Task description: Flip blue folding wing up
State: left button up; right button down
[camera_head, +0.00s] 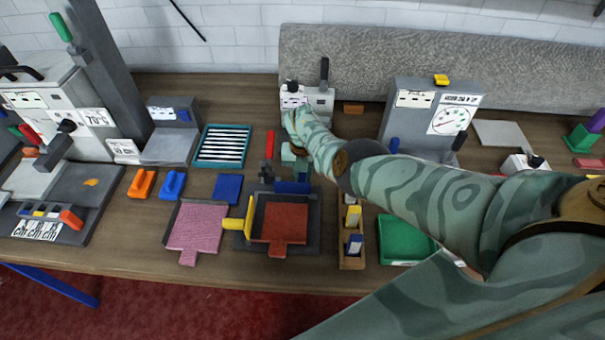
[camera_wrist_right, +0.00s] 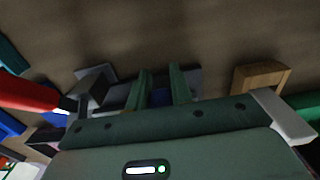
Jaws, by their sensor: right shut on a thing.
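The dark folding fixture (camera_head: 313,240) sits near the table's front edge with a rust-red piece (camera_head: 280,222) in its middle. Its blue folding wing (camera_head: 292,187) is at the back side of the fixture, partly hidden by my gripper. A yellow wing (camera_head: 245,218) stands at its left side. My right gripper (camera_head: 294,170) reaches down over the back of the fixture. In the right wrist view, the blue wing (camera_wrist_right: 160,97) shows between the two green fingers, which are shut on it. Its exact tilt is hard to tell. My left gripper is not in view.
A pink rug piece (camera_head: 196,232) lies left of the fixture. A wooden holder (camera_head: 352,258) and a green tray (camera_head: 405,249) stand to its right. A red-handled thing (camera_wrist_right: 28,94) is near my right gripper. A grey machine (camera_head: 318,98) stands behind.

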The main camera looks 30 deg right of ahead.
jog(key=shift+f, duration=0.1)
jog(key=c, duration=1.2)
grip_release()
jog(key=shift+c, duration=0.2)
notch_tip(320, 180, up, 16)
jog(key=p, duration=0.8)
jog(key=shift+w, duration=0.15)
jog(key=shift+d, duration=0.1)
